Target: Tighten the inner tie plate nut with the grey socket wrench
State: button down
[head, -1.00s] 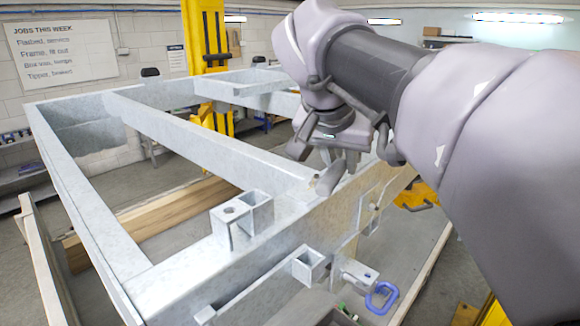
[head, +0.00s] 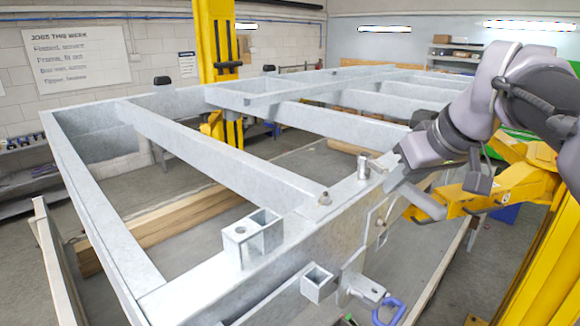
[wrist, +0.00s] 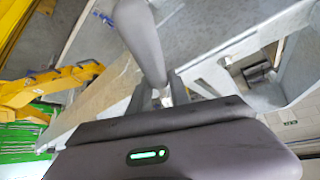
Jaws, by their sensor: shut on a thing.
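My gripper (head: 396,178) is at the right, just above the near rail of the galvanised frame. In the wrist view my gripper (wrist: 165,94) is shut on the grey socket wrench (wrist: 143,42), whose thick round handle slants up between the fingers. The wrench handle (head: 427,205) also sticks out below the gripper in the head view. A silver cylinder (head: 363,166) stands left of the fingers at the rail; I cannot tell whether it is the wrench's socket. A nut on a stud (head: 324,198) sits on the rail top, left of the gripper and apart from it.
A side plate with a bolt (head: 381,223) is on the rail's outer face. A box bracket (head: 253,236) stands on the rail. A blue-handled fitting (head: 388,310) hangs at the front. Yellow lift arms (head: 455,203) stand close to my arm at the right.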

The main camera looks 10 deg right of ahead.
jog(key=shift+a+f+m+b, duration=0.15)
jog(key=shift+a+m+b, duration=0.25)
jog(key=shift+a+b, duration=0.15)
jog(key=shift+s+a+m+h, duration=0.1)
jog(key=shift+a+m+h, duration=0.3)
jog(key=shift+m+h, duration=0.15)
jog(key=c, duration=1.9)
grip_release()
jog(key=shift+a, duration=0.1)
jog(key=shift+c, duration=0.2)
grip_shut()
